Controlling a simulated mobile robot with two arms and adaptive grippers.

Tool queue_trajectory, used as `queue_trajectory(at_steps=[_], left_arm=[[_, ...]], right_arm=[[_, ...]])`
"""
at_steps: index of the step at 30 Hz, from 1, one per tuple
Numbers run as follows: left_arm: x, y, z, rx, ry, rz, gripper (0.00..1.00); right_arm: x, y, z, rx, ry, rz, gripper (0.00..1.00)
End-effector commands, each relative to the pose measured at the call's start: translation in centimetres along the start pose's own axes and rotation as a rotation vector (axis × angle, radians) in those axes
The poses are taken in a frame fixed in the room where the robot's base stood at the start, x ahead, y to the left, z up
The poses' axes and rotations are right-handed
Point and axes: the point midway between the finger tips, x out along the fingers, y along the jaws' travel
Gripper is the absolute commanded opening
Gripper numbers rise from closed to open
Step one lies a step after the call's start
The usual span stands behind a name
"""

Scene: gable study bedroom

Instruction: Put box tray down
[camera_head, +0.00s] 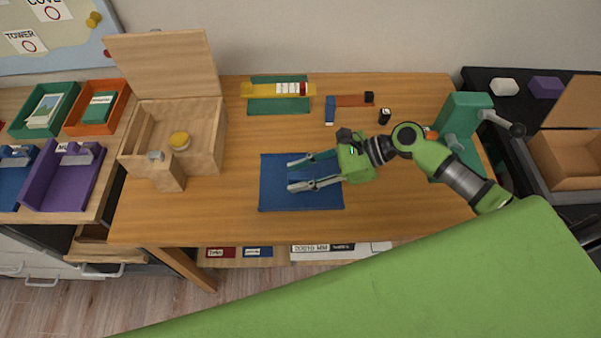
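A light wooden box (186,118) stands at the left of the desk with its lid (162,62) raised at the back. I cannot tell which piece is the box tray. My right gripper (291,176) is over the blue mat (270,203), right of the box, with its fingers spread apart. Nothing shows between the fingers. My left gripper is not in view.
A yellow item (266,89) lies on a green mat (280,107) at the back. A green machine (464,112) stands at the right end. An orange and a purple tray (65,178) are at the left. The desk between box and blue mat is clear.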

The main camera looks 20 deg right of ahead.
Motion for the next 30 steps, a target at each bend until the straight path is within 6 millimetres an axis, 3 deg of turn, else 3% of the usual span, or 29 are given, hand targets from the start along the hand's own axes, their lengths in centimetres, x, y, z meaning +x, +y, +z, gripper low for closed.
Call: queue_trajectory(at_steps=[7, 21, 30], left_arm=[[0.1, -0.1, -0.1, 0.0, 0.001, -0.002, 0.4], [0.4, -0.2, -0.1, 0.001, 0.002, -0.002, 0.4], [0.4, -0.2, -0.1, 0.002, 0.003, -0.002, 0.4]], right_arm=[[-0.8, -0.1, 0.1, 0.0, 0.003, -0.002, 0.33], [-10.0, 0.0, 0.1, 0.001, 0.004, 0.0, 0.33], [-12.2, 0.0, 0.2, 0.0, 0.001, 0.0, 0.33]])
